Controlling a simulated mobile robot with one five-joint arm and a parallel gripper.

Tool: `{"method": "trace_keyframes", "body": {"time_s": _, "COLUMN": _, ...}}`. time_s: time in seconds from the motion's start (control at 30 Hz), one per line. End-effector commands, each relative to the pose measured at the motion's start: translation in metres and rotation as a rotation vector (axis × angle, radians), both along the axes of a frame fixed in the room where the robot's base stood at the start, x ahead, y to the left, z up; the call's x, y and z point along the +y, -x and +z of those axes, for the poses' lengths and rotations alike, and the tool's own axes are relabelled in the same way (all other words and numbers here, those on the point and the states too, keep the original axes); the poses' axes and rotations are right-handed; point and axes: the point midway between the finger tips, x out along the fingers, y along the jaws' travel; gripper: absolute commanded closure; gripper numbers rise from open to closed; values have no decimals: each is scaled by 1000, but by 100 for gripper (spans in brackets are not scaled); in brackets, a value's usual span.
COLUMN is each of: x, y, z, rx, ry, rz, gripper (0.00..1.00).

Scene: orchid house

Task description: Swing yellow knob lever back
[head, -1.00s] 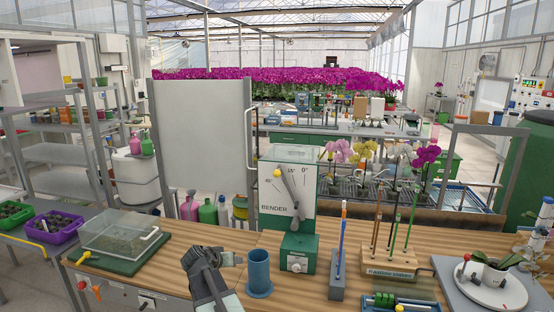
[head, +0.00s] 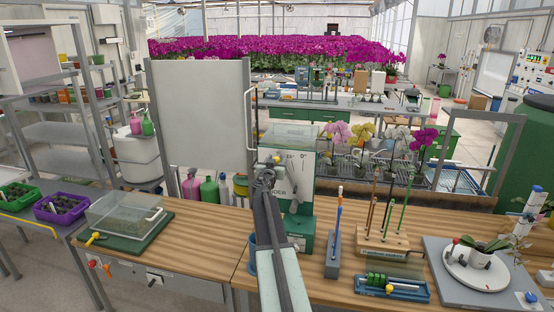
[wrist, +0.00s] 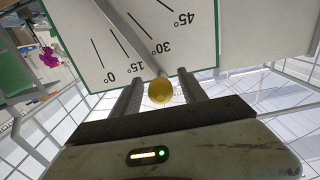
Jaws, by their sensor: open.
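The yellow knob (wrist: 160,93) sits between my gripper's (wrist: 159,78) two fingers in the wrist view. The fingers are apart, with a gap visible on each side of the knob. The grey lever (wrist: 132,38) runs from the knob up and left across the white angle scale (wrist: 190,38), which is marked from 0° to 45°. In the head view, my gripper (head: 268,165) is in front of the bender (head: 303,242) on the bench and hides the knob.
A blue cylinder (head: 252,252) stands partly behind my arm. A grey holder (head: 332,257) with upright sticks and a wooden rack (head: 385,240) stand to the right. A clear-lidded box (head: 122,215) sits on the left of the bench. Bare wood (head: 205,245) lies between.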

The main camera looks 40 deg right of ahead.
Motion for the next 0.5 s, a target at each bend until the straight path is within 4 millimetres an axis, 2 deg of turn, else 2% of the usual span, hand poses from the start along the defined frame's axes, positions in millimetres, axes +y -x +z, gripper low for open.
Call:
{"method": "trace_keyframes", "body": {"time_s": 0.03, "x": -9, "y": -7, "z": 0, "rx": 0, "ry": 0, "rz": 0, "gripper": 50}}
{"method": "trace_keyframes", "body": {"time_s": 0.1, "x": -15, "y": -11, "z": 0, "rx": 0, "ry": 0, "rz": 0, "gripper": 50}}
{"method": "trace_keyframes", "body": {"time_s": 0.37, "x": -16, "y": -11, "z": 0, "rx": 0, "ry": 0, "rz": 1, "gripper": 50}}
{"method": "trace_keyframes", "body": {"time_s": 0.5, "x": -16, "y": -11, "z": 0, "rx": 0, "ry": 0, "rz": 1, "gripper": 89}}
